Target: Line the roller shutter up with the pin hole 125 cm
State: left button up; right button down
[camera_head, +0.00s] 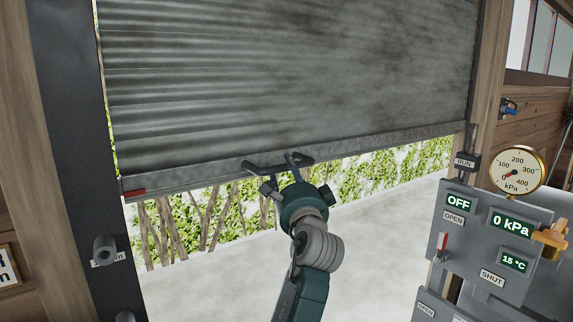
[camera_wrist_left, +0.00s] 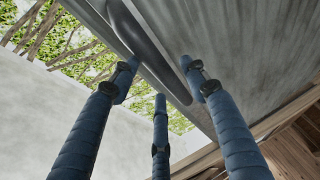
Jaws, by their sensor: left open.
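The grey ribbed roller shutter (camera_head: 290,70) hangs partly raised across the opening. Its bottom rail (camera_head: 400,142) bears a red mark (camera_head: 133,193) at the left end and a dark handle (camera_head: 252,166) near the middle. My left gripper (camera_head: 281,174) is at the handle with its fingers apart. In the left wrist view, the open fingers (camera_wrist_left: 160,82) stand on either side of the handle bar (camera_wrist_left: 150,50); contact cannot be told. A grey cylindrical piece (camera_head: 105,250) sticks out from the dark left post, over a partly hidden label. No pin hole reading 125 is legible. My right gripper is out of view.
A grey control panel (camera_head: 480,240) stands at the right with a pressure gauge (camera_head: 518,170) near zero, an OFF display, a 0 kPa display and a red-handled lever (camera_head: 443,243). Below the shutter are pale open ground and a hedge (camera_head: 400,172) with wooden stakes.

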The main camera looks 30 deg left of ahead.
pick_arm(q)
jog(key=shift+x, duration=1)
jog(key=shift+c, duration=0.3)
jog(key=shift+d, duration=0.1)
grip_shut()
notch_tip(320, 180, down, 9)
jog(key=b, duration=0.5)
jog(key=shift+r, duration=0.2)
jog(key=shift+o, duration=0.3)
grip_release()
jog(key=shift+d+f, duration=0.1)
